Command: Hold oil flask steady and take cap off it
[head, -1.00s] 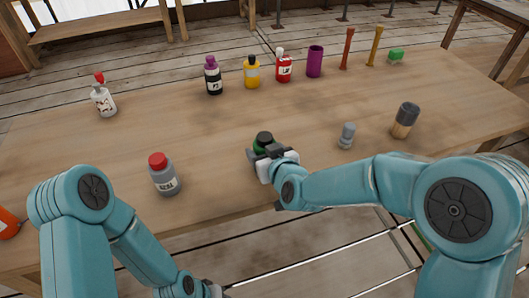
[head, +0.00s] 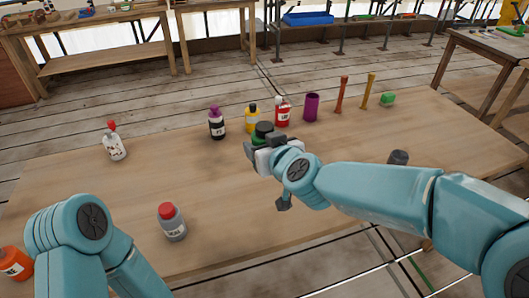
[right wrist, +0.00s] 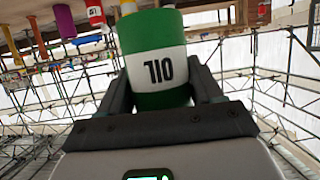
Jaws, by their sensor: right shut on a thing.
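The oil flask (right wrist: 153,57) is green with a white band marked OIL. It sits between both fingers of my right gripper (right wrist: 163,88) in the right wrist view, and the gripper is shut on it. In the head view the flask's dark green top (head: 263,129) shows above my right gripper (head: 266,143), which hides most of its body. The flask appears held above the table. Whether the dark top is the cap is hard to tell at this size. My left arm enters at lower left, with its gripper out of view.
A grey bottle with a red cap (head: 172,222) stands at front left on the wooden table (head: 150,180). A white bottle (head: 114,143) stands behind it. Black (head: 217,124), yellow (head: 252,115) and red (head: 282,111) bottles and a purple cylinder (head: 311,107) stand along the back.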

